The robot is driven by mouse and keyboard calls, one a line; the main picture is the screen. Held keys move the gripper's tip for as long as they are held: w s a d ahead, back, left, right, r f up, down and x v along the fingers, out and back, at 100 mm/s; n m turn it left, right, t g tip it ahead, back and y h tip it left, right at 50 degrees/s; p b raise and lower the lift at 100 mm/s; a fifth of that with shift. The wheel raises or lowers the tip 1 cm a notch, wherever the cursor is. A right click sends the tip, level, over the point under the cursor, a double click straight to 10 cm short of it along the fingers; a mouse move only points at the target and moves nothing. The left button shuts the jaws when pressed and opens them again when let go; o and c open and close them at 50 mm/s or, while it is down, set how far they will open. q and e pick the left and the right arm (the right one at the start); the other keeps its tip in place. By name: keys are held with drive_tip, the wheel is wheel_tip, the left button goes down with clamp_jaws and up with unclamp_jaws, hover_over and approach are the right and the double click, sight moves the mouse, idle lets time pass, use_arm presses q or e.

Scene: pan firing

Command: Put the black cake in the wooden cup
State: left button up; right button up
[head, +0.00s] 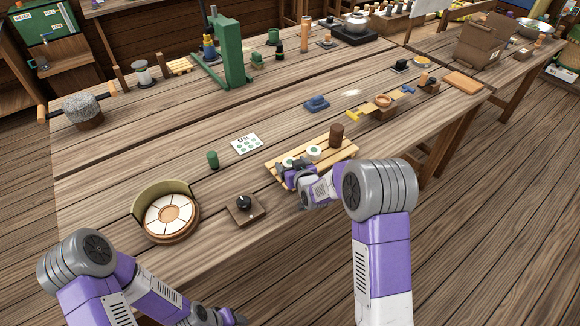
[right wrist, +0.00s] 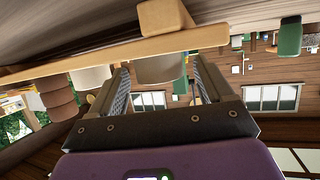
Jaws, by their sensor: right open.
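My right gripper (head: 290,168) is at the front left of a slatted wooden tray (head: 345,150). In the right wrist view my right gripper (right wrist: 160,70) is open, with a pale cup (right wrist: 158,68) between or just beyond its fingertips; contact cannot be told. I cannot make out the black cake for sure; a cup's contents are hidden. My left gripper (head: 228,316) is at the bottom edge, its jaws unclear.
A round segmented dish (head: 170,214) with an olive rim and a black knob on a wooden block (head: 244,207) stand to the left. A white card (head: 246,144) and a green cylinder (head: 213,160) lie behind. A blue object (head: 317,103) is farther back. The left middle of the table is clear.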

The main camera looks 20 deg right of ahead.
drive_tip(key=c, duration=1.1)
drive_tip(key=shift+r, duration=0.15)
drive_tip(key=shift+c, duration=0.7)
